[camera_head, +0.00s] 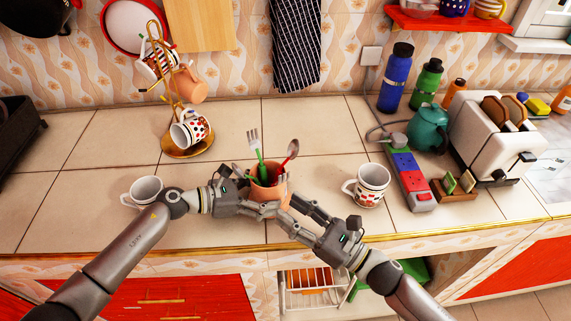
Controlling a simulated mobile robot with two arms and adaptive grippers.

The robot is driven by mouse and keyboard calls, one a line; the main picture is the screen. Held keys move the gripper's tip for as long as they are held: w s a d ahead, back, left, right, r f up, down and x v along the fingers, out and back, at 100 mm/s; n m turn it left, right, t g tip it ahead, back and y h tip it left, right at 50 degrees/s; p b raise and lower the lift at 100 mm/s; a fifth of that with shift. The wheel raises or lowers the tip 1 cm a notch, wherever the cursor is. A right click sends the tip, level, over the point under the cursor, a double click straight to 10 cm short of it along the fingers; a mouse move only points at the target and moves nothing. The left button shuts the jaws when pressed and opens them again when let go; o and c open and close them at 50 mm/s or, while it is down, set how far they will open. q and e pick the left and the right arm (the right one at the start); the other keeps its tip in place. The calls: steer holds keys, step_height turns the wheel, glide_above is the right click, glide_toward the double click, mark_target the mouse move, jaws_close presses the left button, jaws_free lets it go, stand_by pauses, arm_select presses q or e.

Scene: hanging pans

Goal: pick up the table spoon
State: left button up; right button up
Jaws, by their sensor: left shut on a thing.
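A terracotta utensil cup (268,189) stands near the counter's front, partly hidden by my grippers. A spoon with a reddish head (291,149) leans to the right in it, and a fork with a green handle (256,146) stands upright beside it. Another utensil head shows at the cup's left side, too small to tell. My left gripper (254,204) is at the cup's left and front, shut on the cup as far as I can see. My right gripper (285,206) is at the cup's front right, its fingers apart and overlapping the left gripper in the view.
White mugs stand to the left (146,189) and right (369,185). A mug stand (187,149) is behind on the left. A power strip (410,178), teal kettle (428,128) and toaster (490,138) stand right. The counter's back middle is free.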

mark_target(294, 161)
steer(key=w+d+r+m+t+h, duration=0.35)
steer(key=d+m+h, duration=0.35)
steer(key=m, duration=0.4)
steer(key=shift+m+h, duration=0.3)
steer(key=shift+h, duration=0.2)
steer(key=w+a, duration=0.3)
steer(key=w, duration=0.1)
steer(key=shift+a+r, duration=0.25)
steer(key=shift+a, duration=0.15)
steer(key=shift+x, duration=3.15)
steer(key=shift+a+f, duration=0.15)
steer(key=shift+a, duration=0.05)
steer(key=shift+c, duration=0.4)
steer(key=shift+s, duration=0.1)
jaws_close()
